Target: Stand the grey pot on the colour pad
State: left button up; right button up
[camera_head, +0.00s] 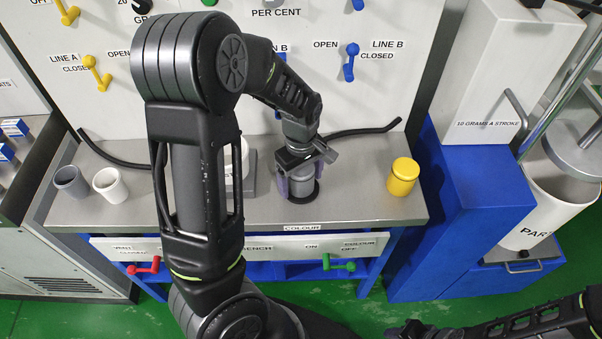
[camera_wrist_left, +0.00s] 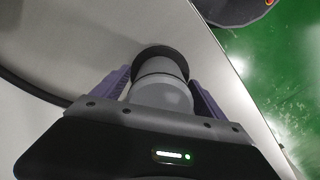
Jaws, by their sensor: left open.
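The grey pot (camera_head: 301,187) stands upright near the front edge of the grey bench, behind the COLOUR label. A round black pad (camera_head: 317,194) shows as a dark ring around its foot, and the pot appears to stand on it. In the left wrist view the pot (camera_wrist_left: 160,92) is between the two purple fingers, with the dark pad (camera_wrist_left: 160,52) beyond it. My left gripper (camera_head: 301,183) is open around the pot, one finger on each side. Finger contact cannot be made out.
A dark grey cup (camera_head: 70,181) and a white cup (camera_head: 110,186) stand at the bench's left. A yellow pot (camera_head: 402,178) stands at the right. A white object (camera_head: 240,165) is partly hidden behind my left arm. A black hose (camera_head: 362,130) lies behind. Bench between grey and yellow pots is clear.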

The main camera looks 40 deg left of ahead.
pick_arm(q)
notch_tip(320, 180, up, 12)
jog(key=shift+r, duration=0.15)
dwell(0.3)
jog(key=shift+s+a, duration=0.1)
dwell(0.5)
